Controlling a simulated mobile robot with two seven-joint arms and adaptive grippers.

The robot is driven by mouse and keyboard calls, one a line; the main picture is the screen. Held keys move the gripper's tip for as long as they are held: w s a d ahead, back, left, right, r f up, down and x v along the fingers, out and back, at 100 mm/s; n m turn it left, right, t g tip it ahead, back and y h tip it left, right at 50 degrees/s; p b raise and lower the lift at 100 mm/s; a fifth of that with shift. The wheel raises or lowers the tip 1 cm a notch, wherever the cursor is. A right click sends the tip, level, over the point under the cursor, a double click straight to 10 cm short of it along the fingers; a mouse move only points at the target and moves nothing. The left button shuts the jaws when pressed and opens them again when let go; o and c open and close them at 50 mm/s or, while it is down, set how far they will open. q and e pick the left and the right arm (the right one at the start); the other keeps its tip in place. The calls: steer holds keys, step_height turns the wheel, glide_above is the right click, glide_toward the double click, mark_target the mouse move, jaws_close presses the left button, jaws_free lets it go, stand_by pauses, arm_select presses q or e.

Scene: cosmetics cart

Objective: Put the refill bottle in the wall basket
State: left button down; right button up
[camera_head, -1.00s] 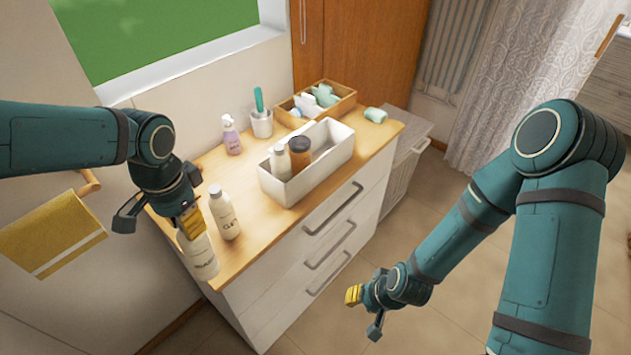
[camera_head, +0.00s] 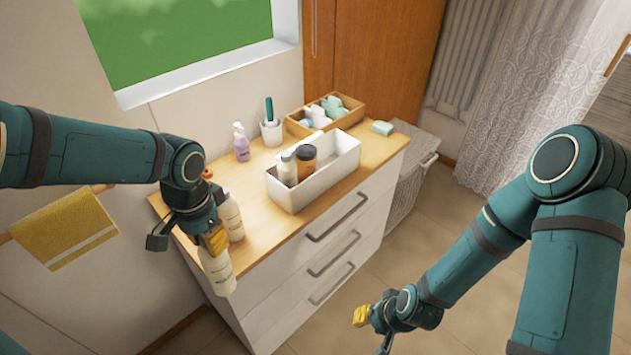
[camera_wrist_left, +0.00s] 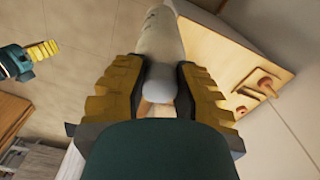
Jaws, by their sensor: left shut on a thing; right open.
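My left gripper (camera_head: 214,242) is shut on a white bottle (camera_head: 217,272) by its upper end. The bottle hangs beyond the cart's near left edge, overlapping the cart's side in the head view. In the left wrist view the white bottle (camera_wrist_left: 160,38) lies between the yellow fingers of the left gripper (camera_wrist_left: 160,85). Its label is not readable, so I cannot confirm that it is the refill bottle. A second white bottle (camera_head: 232,218) stands on the cart, partly behind the gripper. My right gripper (camera_head: 372,328) is open and empty over the floor. I cannot identify a wall basket.
The wooden cart top (camera_head: 307,213) carries a white caddy (camera_head: 318,185) with two bottles, a wooden tray (camera_head: 350,116), a purple pump bottle (camera_head: 241,146), a cup (camera_head: 271,132) and a soap-like block (camera_head: 382,128). A yellow towel (camera_head: 65,230) hangs left. A hamper (camera_head: 408,190) stands right.

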arm_select(q)
steer(key=w+d+f+n, duration=0.2)
steer(key=f, duration=0.4)
steer(key=w+d+f+n, duration=0.2)
steer(key=d+f+n, duration=0.1)
steer(key=f, duration=0.4)
steer(key=shift+w+n, duration=0.25)
steer(key=shift+n, duration=0.05)
